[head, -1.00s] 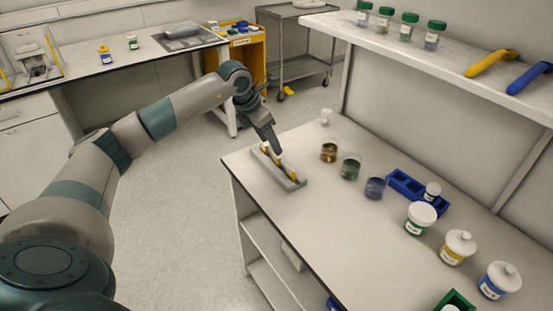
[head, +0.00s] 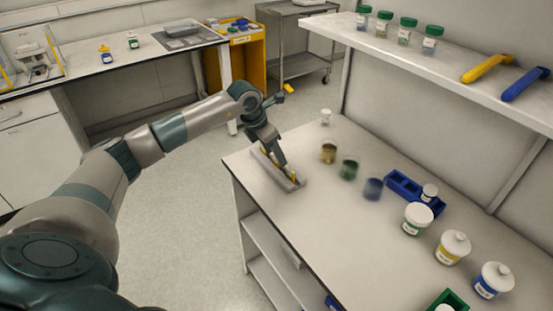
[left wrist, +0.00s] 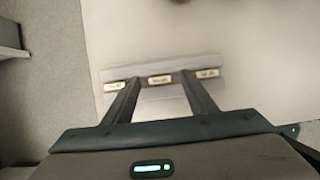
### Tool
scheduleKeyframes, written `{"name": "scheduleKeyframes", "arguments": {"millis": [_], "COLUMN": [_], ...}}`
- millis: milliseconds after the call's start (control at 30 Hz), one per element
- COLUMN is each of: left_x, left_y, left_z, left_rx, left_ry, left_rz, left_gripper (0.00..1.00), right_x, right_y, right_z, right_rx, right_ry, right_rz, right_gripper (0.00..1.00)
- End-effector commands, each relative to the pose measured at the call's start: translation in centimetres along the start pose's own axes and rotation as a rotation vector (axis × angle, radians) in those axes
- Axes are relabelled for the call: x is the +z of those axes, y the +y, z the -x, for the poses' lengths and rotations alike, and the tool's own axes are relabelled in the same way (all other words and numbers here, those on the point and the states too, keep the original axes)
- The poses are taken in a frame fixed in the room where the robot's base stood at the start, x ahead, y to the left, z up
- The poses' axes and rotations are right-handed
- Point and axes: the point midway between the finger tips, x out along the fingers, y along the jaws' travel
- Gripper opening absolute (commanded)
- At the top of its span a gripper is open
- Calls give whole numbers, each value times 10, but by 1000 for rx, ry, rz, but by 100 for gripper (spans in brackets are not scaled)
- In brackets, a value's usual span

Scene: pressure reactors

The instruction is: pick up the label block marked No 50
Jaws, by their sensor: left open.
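A grey rack (head: 291,183) lies near the left edge of the bench and holds yellow label blocks. In the left wrist view the rack shows three blocks with pale labels: a left block (left wrist: 115,86), a middle block (left wrist: 160,79) and a right block (left wrist: 207,73). Their print is too blurred to tell which is No 50. My left gripper (head: 279,159) is over the rack. In the left wrist view its fingers (left wrist: 159,80) are apart, with the middle block showing between them; I see no block gripped. The fingers partly hide the rack. My right gripper is not in view.
Three jars of brown, green and blue contents (head: 349,169) stand right of the rack. Beyond them are a blue tray (head: 400,186) and white-lidded pots (head: 453,248). A shelf (head: 420,55) with bottles overhangs the back.

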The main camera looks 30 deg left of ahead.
Motion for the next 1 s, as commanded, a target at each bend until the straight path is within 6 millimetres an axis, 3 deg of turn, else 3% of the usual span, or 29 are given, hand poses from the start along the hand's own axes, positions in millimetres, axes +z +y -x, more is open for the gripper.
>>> {"name": "scheduleKeyframes", "arguments": {"millis": [567,600,767,1000], "left_x": [0,0,0,0], "left_y": [0,0,0,0], "left_z": [-5,-5,-5,-5], "left_rx": [0,0,0,0], "left_ry": [0,0,0,0], "left_rz": [-1,-1,-1,-1], "left_gripper": [52,49,11,8], "right_x": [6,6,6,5], "right_y": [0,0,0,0], "right_z": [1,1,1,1], "right_rx": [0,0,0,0], "right_ry": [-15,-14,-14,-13], "right_rz": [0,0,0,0], "right_gripper": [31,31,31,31]}}
